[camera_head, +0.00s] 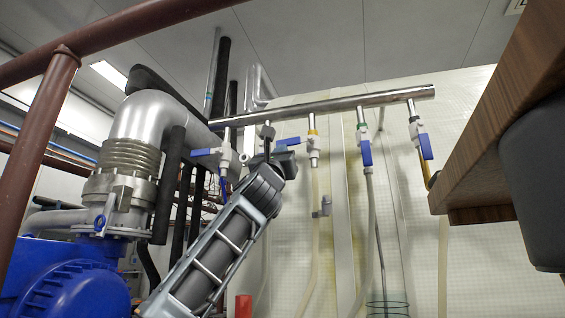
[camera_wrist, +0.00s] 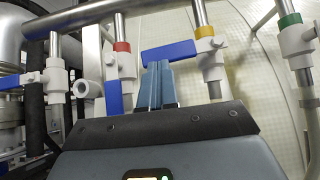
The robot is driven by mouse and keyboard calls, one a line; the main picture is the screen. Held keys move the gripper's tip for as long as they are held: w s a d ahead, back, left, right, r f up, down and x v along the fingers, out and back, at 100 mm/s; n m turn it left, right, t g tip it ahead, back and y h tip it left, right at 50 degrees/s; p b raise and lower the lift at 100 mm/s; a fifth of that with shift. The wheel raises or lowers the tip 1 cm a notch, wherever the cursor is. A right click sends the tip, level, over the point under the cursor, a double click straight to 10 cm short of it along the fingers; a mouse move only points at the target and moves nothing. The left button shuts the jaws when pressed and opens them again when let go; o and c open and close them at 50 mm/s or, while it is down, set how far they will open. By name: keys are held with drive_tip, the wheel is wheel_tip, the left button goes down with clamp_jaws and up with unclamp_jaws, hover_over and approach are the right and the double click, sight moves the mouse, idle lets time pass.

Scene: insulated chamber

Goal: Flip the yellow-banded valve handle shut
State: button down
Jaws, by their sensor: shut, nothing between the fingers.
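The yellow-banded valve (camera_wrist: 210,58) hangs from the overhead pipe in the wrist view, its yellow band (camera_wrist: 204,32) above a white body. Its blue handle (camera_wrist: 180,52) lies roughly level, pointing left. The same valve (camera_head: 313,143) shows right of my wrist in the head view, with the blue handle (camera_head: 289,141) sticking out left. My gripper (camera_wrist: 157,66) is shut and empty. Its fingertips appear at the lower edge of the handle, near its left end. I cannot tell whether they touch it.
A red-banded valve (camera_wrist: 122,58) with a hanging blue handle stands close left of my fingers. A green-banded valve (camera_head: 363,136) and another valve (camera_head: 417,130) are to the right. A wooden shelf (camera_head: 500,140) juts in at right. A brown rail (camera_head: 110,38) crosses upper left.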

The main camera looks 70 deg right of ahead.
drive_tip(key=shift+w+m+g, duration=0.1)
drive_tip(key=shift+m+g, duration=0.4)
drive_tip(key=d+f+b+v, duration=0.2)
drive_tip(key=b+v, duration=0.4)
drive_tip(key=v, duration=0.6)
drive_tip(key=shift+s+a+f, duration=0.2)
drive_tip(key=shift+s+f, duration=0.1)
drive_tip(key=shift+s, duration=0.05)
